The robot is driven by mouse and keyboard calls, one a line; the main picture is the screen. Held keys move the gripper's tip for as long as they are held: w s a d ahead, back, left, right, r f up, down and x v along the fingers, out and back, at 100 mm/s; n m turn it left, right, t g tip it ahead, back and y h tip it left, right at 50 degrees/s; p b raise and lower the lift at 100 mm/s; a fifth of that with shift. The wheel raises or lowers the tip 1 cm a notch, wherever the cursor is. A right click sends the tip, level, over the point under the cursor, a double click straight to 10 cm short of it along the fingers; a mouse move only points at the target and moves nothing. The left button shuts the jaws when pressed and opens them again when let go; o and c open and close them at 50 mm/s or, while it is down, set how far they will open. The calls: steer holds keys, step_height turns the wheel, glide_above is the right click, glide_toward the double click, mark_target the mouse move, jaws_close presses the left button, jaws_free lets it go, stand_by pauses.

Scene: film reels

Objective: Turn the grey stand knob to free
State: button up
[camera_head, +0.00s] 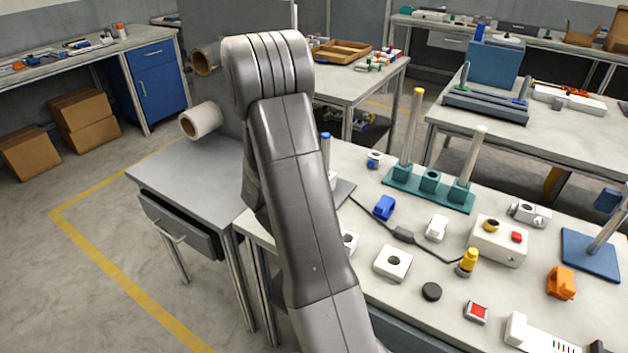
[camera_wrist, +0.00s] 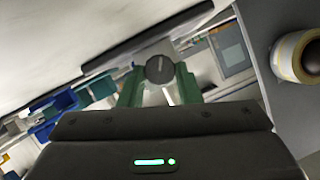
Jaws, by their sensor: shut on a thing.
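In the wrist view, the round dark grey knob (camera_wrist: 159,69) sits between the two green fingers of my gripper (camera_wrist: 160,78). One finger is on each side of the knob, and the gripper is shut on it. A short pale mark shows on the knob's face, slightly tilted from upright. I cannot read any free label. In the head view, my arm hides the gripper and the knob.
A pale roll (camera_wrist: 301,57) is close at right in the wrist view. Rolls (camera_head: 201,121) stick out from a grey panel beside my arm. The workbench at right holds a green post stand (camera_head: 428,190), a white button box (camera_head: 497,242) and several small parts.

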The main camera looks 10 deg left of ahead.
steer(key=n+h+p, duration=0.1)
steer(key=p, duration=0.1)
steer(key=n+g+p, duration=0.1)
steer(key=p, duration=0.2)
steer(key=shift+a+r+h, duration=0.15)
steer(key=shift+r+h, duration=0.2)
steer(key=shift+h, duration=0.05)
steer(key=n+p, duration=0.1)
steer(key=n+h+p, duration=0.1)
steer(key=p, duration=0.1)
steer(key=shift+w+a+f, duration=0.1)
steer(key=shift+f, duration=0.2)
steer(key=o, duration=0.7)
steer(key=v, duration=0.7)
steer(key=b+v, duration=0.1)
steer(key=v, duration=0.5)
steer(key=shift+s+a+r, duration=0.15)
steer(key=shift+s+a, duration=0.1)
steer(key=shift+a, duration=0.1)
